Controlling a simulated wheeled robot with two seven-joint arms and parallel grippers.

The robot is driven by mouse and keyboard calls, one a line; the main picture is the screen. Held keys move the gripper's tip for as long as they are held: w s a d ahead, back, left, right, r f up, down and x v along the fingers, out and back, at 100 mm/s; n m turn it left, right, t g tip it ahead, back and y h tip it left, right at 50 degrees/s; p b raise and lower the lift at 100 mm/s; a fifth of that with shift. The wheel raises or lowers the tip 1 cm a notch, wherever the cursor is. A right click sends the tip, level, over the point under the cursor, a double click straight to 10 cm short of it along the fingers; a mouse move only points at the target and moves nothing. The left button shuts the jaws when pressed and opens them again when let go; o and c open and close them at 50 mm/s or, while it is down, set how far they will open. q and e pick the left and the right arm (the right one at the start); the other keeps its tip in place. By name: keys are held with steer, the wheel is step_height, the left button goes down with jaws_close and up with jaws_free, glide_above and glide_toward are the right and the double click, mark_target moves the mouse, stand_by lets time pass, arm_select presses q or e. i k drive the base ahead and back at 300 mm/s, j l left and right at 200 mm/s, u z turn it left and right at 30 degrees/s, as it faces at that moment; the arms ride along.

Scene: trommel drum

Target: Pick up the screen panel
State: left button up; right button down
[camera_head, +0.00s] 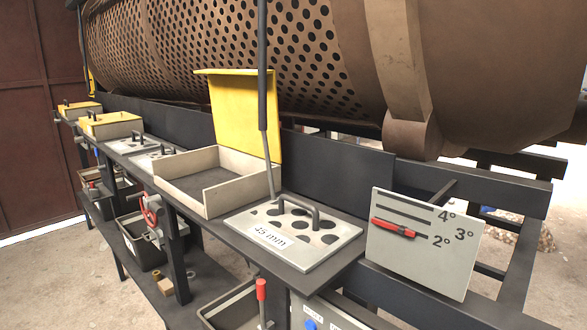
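A grey screen panel (308,240) with large round holes, a dark bar handle and a "45 mm" label lies flat on the dark shelf, right of an open tray. Its handle (298,207) stands up near the panel's back edge. Two smaller grey plates with dark handles lie farther left on the shelf, the far plate (128,146) and the nearer plate (152,160); I cannot tell whether they have holes. Neither of my grippers shows in the head view.
The open tray (205,205) has a raised yellow lid (243,110). A dark upright rod (263,75) comes down beside the panel. A scale plate (420,255) with a red pointer stands at right. The perforated drum (240,45) is behind. Black bins sit below.

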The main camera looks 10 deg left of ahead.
mark_target(143, 161)
steer(key=j+z, duration=0.25)
steer(key=j, duration=2.85)
